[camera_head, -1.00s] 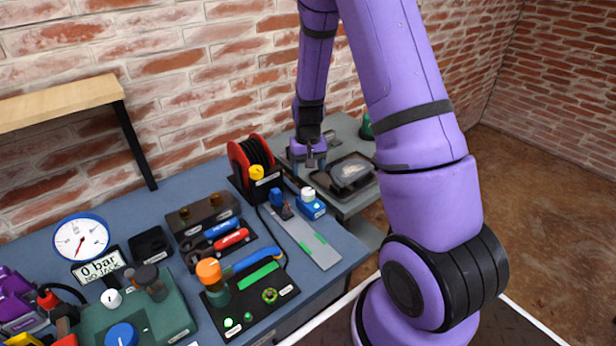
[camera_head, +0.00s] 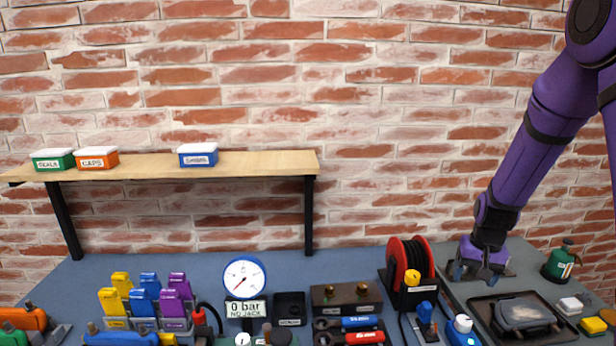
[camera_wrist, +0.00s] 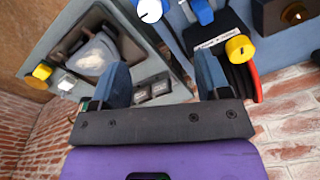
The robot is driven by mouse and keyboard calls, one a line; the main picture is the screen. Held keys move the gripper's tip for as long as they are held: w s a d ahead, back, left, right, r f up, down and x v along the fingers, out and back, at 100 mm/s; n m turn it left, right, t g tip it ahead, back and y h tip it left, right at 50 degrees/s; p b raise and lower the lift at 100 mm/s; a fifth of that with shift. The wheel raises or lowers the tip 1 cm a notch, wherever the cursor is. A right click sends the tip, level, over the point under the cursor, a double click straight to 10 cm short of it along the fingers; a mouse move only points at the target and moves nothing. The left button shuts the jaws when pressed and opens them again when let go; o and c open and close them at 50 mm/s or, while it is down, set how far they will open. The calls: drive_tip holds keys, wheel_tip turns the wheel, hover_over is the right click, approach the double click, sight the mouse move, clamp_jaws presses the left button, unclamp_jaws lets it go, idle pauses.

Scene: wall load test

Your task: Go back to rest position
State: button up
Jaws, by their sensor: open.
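My purple arm comes down from the upper right in the head view. My gripper (camera_head: 483,274) hangs over the grey side table (camera_head: 463,292), between the red hose reel and the black tray. In the wrist view my gripper (camera_wrist: 163,85) shows two blue-grey fingers set wide apart with nothing held between them. The wrist view looks down past the fingers at the tray, the tabletop and the reel, which appear turned over.
The red reel (camera_head: 396,262) stands just left of my gripper. A green bottle (camera_head: 560,262) stands right. A wooden shelf (camera_head: 250,164) with small boxes hangs at left. A pressure gauge (camera_head: 245,278) reads "0 bar".

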drive_tip(key=s+a+r+n+t, duration=0.1)
drive_tip(key=s+a+r, duration=0.35)
drive_tip(key=r, duration=0.55)
drive_tip(key=s+a+r+n+t, duration=0.1)
drive_tip(key=s+a+r, duration=0.3)
drive_tip(key=r, duration=0.6)
drive_tip(key=s+a+r+n+t, duration=0.1)
drive_tip(key=s+r, duration=0.3)
drive_tip(key=s, duration=0.4)
drive_tip(key=s+a+r+n+t, duration=0.1)
drive_tip(key=s+r, duration=0.3)
drive_tip(key=s, duration=0.5)
drive_tip(key=shift+s+a+t, duration=0.3)
drive_tip(key=shift+a, duration=0.15)
idle(2.3)
